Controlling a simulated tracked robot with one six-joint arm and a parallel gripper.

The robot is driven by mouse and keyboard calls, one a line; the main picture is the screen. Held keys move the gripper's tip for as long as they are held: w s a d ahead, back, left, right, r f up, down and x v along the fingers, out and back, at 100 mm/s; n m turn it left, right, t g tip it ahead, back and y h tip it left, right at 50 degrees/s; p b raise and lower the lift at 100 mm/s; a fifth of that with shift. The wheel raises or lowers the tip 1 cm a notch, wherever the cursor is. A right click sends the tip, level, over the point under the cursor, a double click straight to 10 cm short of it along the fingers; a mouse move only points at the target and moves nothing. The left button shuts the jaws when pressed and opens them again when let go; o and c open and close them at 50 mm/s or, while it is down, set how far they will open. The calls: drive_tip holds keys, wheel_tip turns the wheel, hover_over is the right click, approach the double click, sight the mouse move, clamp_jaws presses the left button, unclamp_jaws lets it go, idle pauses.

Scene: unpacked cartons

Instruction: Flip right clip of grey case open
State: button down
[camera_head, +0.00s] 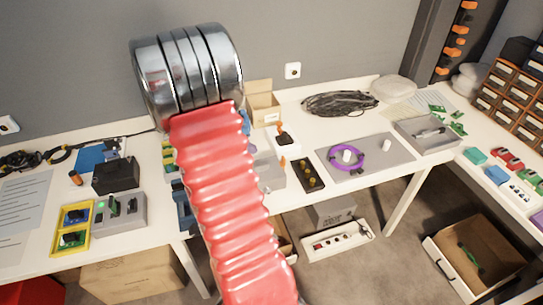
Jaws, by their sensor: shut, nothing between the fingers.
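My red ribbed arm sleeve and its metal rings fill the middle of the head view and cover part of the table. My gripper is not visible here. I cannot tell for sure which thing is the grey case. A grey box (132,217) with small green parts stands on the left of the table. Another grey box-like thing (270,172) shows just right of my arm, partly hidden by it. No clip can be made out on either one, so I cannot tell whether any is open or shut.
A flat grey plate (392,154) bears a purple ring (346,153). A shallow grey tray (437,143) is further right. A black box (115,176), a yellow tray (60,245) and a coil of black cable (340,103) lie on the table. An open carton (440,258) stands on the floor.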

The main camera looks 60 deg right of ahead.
drive_tip(key=shift+s+d+f, duration=0.3)
drive_tip(key=shift+d+f, duration=0.05)
drive_tip(key=shift+d, duration=0.3)
approach(282, 161)
drive_tip(key=x, duration=0.5)
drive_tip(key=shift+s+f, duration=0.15)
idle(0.5)
